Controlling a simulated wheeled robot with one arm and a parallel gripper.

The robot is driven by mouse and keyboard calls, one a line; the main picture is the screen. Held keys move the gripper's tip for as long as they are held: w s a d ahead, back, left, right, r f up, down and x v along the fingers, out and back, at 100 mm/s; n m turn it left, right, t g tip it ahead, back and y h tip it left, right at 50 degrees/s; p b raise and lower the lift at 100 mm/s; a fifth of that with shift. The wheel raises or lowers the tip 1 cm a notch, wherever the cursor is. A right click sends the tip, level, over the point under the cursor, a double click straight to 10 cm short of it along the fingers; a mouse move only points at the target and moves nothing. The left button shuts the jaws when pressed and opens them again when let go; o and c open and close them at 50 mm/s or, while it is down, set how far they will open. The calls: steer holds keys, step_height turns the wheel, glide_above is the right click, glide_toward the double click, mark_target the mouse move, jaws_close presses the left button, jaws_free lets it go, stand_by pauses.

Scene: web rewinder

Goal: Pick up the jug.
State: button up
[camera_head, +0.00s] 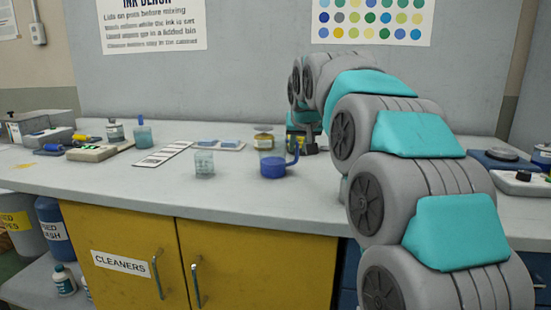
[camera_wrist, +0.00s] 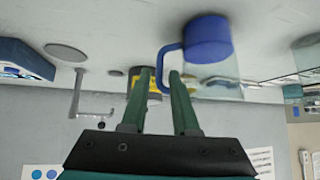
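The jug (camera_head: 272,166) stands on the grey counter. It has a clear body, a blue lower part and a blue handle on its right side. In the wrist view, which looks upside down, the jug (camera_wrist: 208,42) is just beyond my fingers. My gripper (camera_wrist: 161,72) has two green fingers held apart. The jug's handle shows in the gap between the fingertips; I cannot tell whether they touch it. In the head view my arm comes from the right and my fingers are hard to make out beside the handle.
A clear glass container (camera_head: 204,164) stands left of the jug. The counter's front strip is clear; yellow cabinet doors (camera_head: 255,260) are below.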

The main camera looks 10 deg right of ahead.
mark_target(297, 151)
steer(key=x, duration=0.4)
steer(key=shift+w+f, duration=0.25)
steer(key=shift+f, duration=0.05)
jaws_close()
stand_by(1.1)
